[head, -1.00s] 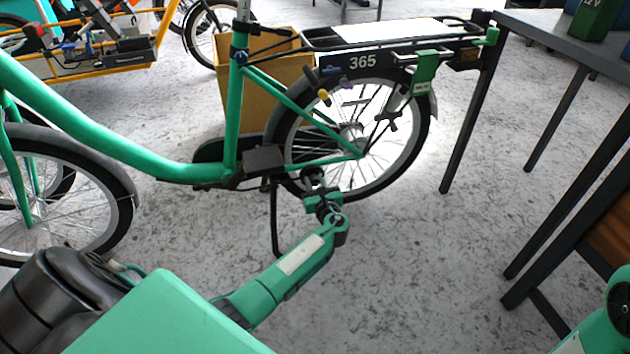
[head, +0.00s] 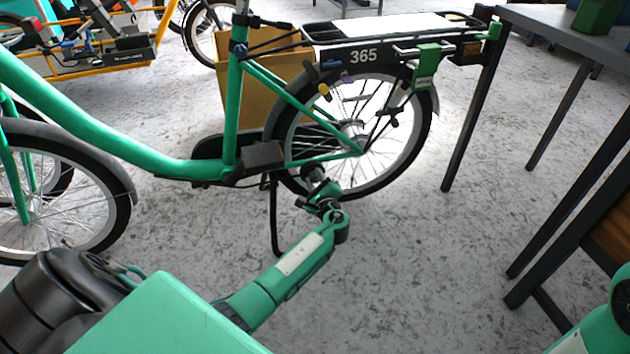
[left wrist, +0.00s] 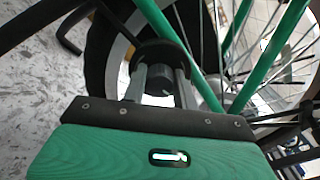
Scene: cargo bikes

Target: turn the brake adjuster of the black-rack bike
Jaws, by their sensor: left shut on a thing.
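The black-rack bike is the green-framed one (head: 231,115) with a black rear rack (head: 395,35) and the number 365. My left gripper (head: 314,178) is low beside its rear wheel, by the lower green frame tube. In the left wrist view my left gripper (left wrist: 160,82) is shut on a dark round knob, the brake adjuster (left wrist: 158,84), which sits between its two fingers. In the head view the knob is hidden by my gripper. My right gripper is out of view.
A dark table (head: 545,30) with thin legs stands at the right. A cardboard box (head: 262,85) stands behind the bike, and a yellow cargo bike (head: 95,65) is at the back left. The kickstand (head: 274,215) is close left of my left arm.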

